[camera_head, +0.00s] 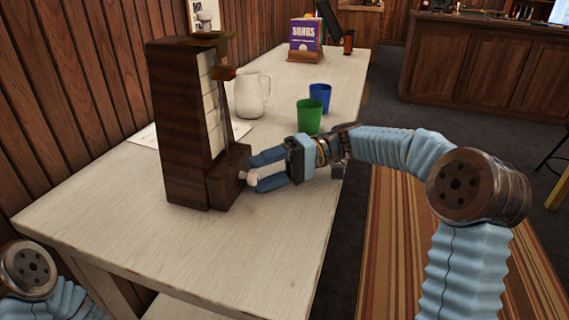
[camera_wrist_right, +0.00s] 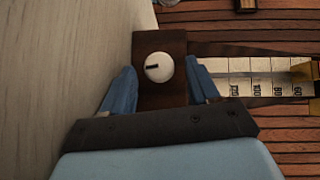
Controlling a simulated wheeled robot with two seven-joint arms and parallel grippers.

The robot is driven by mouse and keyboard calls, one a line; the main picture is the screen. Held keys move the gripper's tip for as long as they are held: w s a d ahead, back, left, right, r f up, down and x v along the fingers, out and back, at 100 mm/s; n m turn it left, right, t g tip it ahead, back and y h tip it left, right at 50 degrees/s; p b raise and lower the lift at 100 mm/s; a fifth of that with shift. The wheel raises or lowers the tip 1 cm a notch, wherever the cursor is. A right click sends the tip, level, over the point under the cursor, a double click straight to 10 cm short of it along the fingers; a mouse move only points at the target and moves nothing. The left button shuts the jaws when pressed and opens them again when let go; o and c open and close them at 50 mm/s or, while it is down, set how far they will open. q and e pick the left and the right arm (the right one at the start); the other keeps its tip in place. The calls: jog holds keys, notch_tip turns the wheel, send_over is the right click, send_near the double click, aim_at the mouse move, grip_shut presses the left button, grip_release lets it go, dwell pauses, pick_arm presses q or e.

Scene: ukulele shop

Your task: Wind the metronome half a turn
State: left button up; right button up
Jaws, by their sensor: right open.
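A tall dark-wood metronome (camera_head: 183,120) stands upright on the white table, with a pale scale strip and a pendulum rod on its front. Its small off-white winding knob (camera_head: 249,176) sticks out from the side of the low base block. My right gripper (camera_head: 262,172) is open, its two blue fingers on either side of the knob. In the right wrist view, the white knob (camera_wrist_right: 158,67) with a dark slot mark lies between the spread fingers (camera_wrist_right: 158,88). Contact with the knob cannot be told. Part of my left arm shows at the lower left; its gripper is out of view.
The white table (camera_head: 130,240) also bears a white jug (camera_head: 252,95), a green cup (camera_head: 308,116), a blue cup (camera_head: 321,96) and a purple songbook (camera_head: 305,35) on a stand. A wood-plank wall borders the left. The table's near part is clear.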

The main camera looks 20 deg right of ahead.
pick_arm(q)
jog(key=shift+f, duration=0.2)
pick_arm(e)
jog(key=v, duration=1.3)
